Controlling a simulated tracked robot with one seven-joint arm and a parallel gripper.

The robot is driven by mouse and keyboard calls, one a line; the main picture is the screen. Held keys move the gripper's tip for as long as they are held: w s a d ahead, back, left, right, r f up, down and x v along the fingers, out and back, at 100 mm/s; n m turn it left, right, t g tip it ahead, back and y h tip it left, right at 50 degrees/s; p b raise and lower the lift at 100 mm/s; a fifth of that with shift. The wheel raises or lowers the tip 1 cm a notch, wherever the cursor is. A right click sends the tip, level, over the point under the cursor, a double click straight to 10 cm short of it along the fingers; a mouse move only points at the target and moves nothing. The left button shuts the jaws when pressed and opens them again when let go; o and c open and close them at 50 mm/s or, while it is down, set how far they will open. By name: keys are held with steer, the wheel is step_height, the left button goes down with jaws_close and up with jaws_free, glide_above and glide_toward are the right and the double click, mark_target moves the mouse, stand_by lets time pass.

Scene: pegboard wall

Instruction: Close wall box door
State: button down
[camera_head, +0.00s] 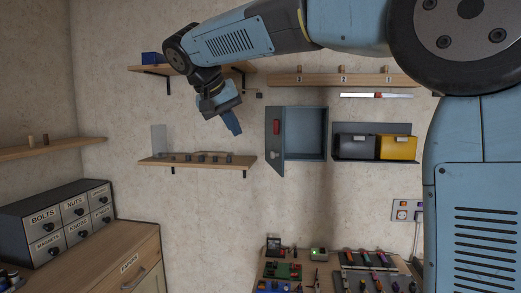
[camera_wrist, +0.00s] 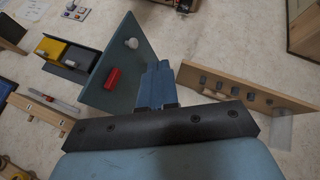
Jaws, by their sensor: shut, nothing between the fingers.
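The grey-blue wall box (camera_head: 308,132) hangs on the wall, its front open and its inside showing. Its door (camera_head: 274,152) stands swung out at the box's left side and bears a red block (camera_head: 276,127). In the wrist view the door (camera_wrist: 138,62) is a tilted panel with the red block (camera_wrist: 112,78) and a white knob (camera_wrist: 131,43). My gripper (camera_head: 234,127) is left of the door in the head view, shut and empty. In the wrist view my gripper fingers (camera_wrist: 157,80) are together beside the door; I cannot tell whether they touch it.
A wooden shelf (camera_head: 197,163) with small dark items is below my gripper. Right of the box is a rack with yellow (camera_head: 398,147) and black bins. A wooden rail (camera_head: 342,79) runs above. Drawers and a cabinet (camera_head: 130,265) stand lower left.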

steer(key=w+d+f, duration=0.5)
steer(key=d+f, duration=0.2)
steer(key=d, duration=0.1)
steer(key=shift+w+f, duration=0.15)
steer(key=shift+f, duration=0.15)
stand_by(0.5)
